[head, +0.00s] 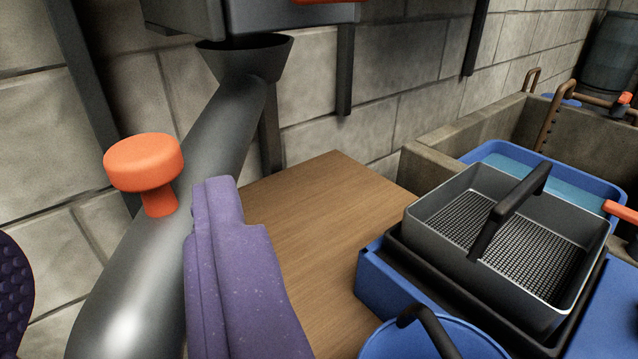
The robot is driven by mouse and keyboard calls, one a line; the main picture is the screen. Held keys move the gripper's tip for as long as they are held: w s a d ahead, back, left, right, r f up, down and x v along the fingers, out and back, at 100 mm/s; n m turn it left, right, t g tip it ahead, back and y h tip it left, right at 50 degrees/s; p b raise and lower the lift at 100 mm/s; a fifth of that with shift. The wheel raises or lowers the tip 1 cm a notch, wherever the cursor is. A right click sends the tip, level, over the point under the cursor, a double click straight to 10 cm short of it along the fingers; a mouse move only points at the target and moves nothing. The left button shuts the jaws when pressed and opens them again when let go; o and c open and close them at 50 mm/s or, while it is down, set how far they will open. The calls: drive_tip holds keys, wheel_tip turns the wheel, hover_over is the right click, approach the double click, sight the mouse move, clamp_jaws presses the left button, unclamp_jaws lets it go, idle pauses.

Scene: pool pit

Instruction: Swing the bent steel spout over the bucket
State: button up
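The bent steel spout (215,130) is a grey pipe with a flared funnel mouth at its top, under a dark metal box. It slants down to the lower left. An orange mushroom-shaped knob (143,165) stands out from it. My gripper (115,225) is open. One purple finger shows right of the knob and part of a dimpled purple one at the left edge. The pipe and knob appear between them; contact cannot be told. A blue round vessel, perhaps the bucket (455,345), with a black handle is cut off at the bottom. The spout's lower end is out of view.
A brown wooden top (325,215) lies bare right of the spout. A grey mesh-bottomed basket (505,245) with a black handle sits on a blue base. Behind it is a blue water-filled tub (560,185) in a concrete pit (470,125). A block wall closes the back.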

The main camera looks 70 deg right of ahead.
sight(136, 164)
drive_tip(key=shift+d, duration=0.35)
drive_tip(key=b+x, duration=0.1)
drive_tip(key=x, duration=0.6)
drive_tip(key=shift+d+b, duration=0.1)
drive_tip(key=shift+b, duration=0.25)
drive_tip(key=shift+w, duration=0.1)
clamp_jaws()
